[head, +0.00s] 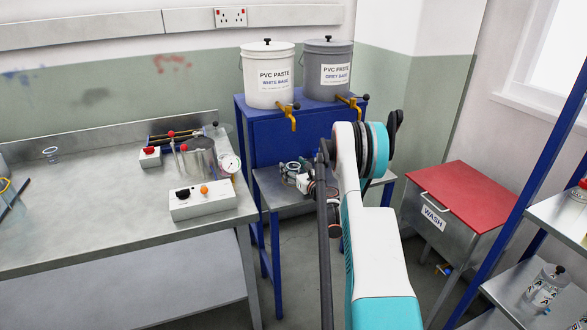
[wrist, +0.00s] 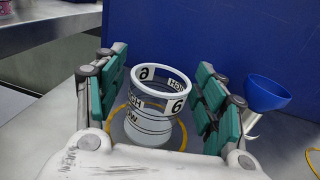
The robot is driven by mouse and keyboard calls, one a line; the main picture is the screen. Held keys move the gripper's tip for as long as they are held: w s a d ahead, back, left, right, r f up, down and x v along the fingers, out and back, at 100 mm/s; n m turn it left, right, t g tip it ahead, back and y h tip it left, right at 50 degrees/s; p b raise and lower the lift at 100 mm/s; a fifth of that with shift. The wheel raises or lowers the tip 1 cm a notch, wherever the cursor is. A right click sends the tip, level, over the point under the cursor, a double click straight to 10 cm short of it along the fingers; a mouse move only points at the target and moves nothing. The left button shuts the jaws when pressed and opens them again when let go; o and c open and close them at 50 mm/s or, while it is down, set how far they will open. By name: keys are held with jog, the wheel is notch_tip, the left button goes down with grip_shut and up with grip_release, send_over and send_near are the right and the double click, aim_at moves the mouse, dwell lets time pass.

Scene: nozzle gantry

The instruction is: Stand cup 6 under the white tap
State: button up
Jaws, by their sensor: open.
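Cup 6 (wrist: 148,105) is a clear cup with a white rim, black 6 labels and level lines; its lower part looks pale. It stands upright on a dark round spot with a yellow ring (wrist: 183,132) on the metal shelf. My gripper (wrist: 162,78) is open, its green-padded fingers on either side of the cup with gaps visible. In the head view the cup (head: 291,170) is small and partly hidden by my gripper (head: 306,180). The white tap (head: 292,121), yellow, on the white-base bucket (head: 267,77), appears above the cup in the picture. The wrist view does not show the tap.
A blue funnel (wrist: 266,92) stands right of my gripper. The blue stand (wrist: 215,35) rises behind the cup. The grey bucket (head: 327,72) has its own tap (head: 350,102). A metal bench (head: 100,215) is at left and a red-topped wash bin (head: 470,200) at right.

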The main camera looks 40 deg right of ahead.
jog(key=shift+r, duration=0.1)
jog(key=shift+s, duration=0.25)
jog(key=s, duration=0.3)
jog(key=s+a+p, duration=0.1)
jog(key=s, duration=0.2)
jog(key=s+p, duration=0.1)
jog(key=s, duration=0.2)
jog(key=shift+s+a, duration=0.25)
jog(key=shift+a, duration=0.15)
jog(key=shift+s+a+b, duration=0.15)
jog(key=shift+s+b, duration=0.35)
jog(key=shift+b, duration=0.05)
jog(key=shift+s, duration=0.4)
